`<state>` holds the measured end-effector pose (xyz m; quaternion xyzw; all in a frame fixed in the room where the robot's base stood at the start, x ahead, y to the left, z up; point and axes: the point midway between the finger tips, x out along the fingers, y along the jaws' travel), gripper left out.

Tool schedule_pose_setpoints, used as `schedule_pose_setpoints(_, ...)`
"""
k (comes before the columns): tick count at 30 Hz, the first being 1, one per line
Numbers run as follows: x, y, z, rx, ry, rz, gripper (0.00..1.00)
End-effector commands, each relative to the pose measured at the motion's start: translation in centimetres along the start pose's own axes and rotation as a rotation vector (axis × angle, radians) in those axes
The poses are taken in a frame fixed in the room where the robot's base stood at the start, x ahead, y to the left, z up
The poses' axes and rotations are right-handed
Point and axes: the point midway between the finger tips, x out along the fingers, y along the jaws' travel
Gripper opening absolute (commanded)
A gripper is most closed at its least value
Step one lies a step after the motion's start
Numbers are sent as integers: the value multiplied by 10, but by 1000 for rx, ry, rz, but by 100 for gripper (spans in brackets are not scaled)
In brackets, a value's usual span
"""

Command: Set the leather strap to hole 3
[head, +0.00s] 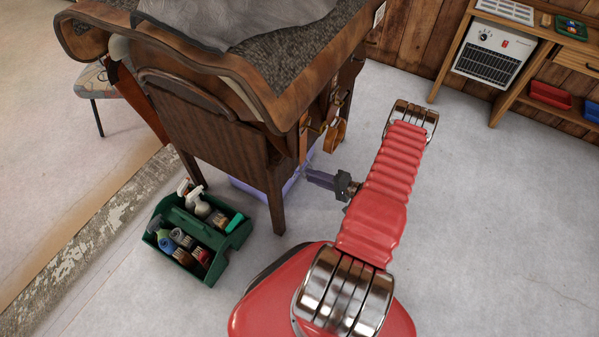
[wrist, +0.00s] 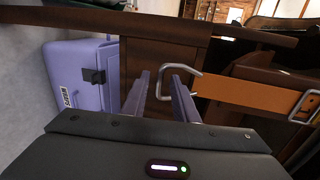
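The leather strap (wrist: 250,96) shows in the wrist view as an orange-brown band running to the right. A metal buckle frame (wrist: 194,70) is at its left end, and another metal buckle (wrist: 303,106) is at the right. No holes can be made out on the strap. My gripper (wrist: 159,82) is open, its two purple fingers apart. The near buckle shows behind and between the fingertips; I cannot tell whether they touch it. In the head view, my gripper (head: 312,172) is low beside the wooden stand, below hanging orange-brown straps (head: 333,133).
The wooden saddle stand (head: 215,135) is close to my gripper. A purple case (wrist: 83,76) sits beneath it. A green caddy (head: 196,238) with bottles and brushes is on the floor at left. A heater (head: 491,52) stands on shelving at right. The floor at right is clear.

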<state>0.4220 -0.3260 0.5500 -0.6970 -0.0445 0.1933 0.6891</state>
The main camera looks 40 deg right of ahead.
Motion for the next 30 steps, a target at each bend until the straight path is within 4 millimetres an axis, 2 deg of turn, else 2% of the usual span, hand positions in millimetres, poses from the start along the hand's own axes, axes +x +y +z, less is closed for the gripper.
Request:
schedule_pose_setpoints(6, 31, 0, 1, -1, -3, 0, 26)
schedule_pose_setpoints(13, 58, 0, 1, -1, -2, 0, 26)
schedule_pose_setpoints(18, 66, 0, 0, -1, -1, 0, 26)
schedule_pose_setpoints(26, 66, 0, 0, 0, 0, 0, 26)
schedule_pose_setpoints(30, 66, 0, 0, 0, 0, 0, 17)
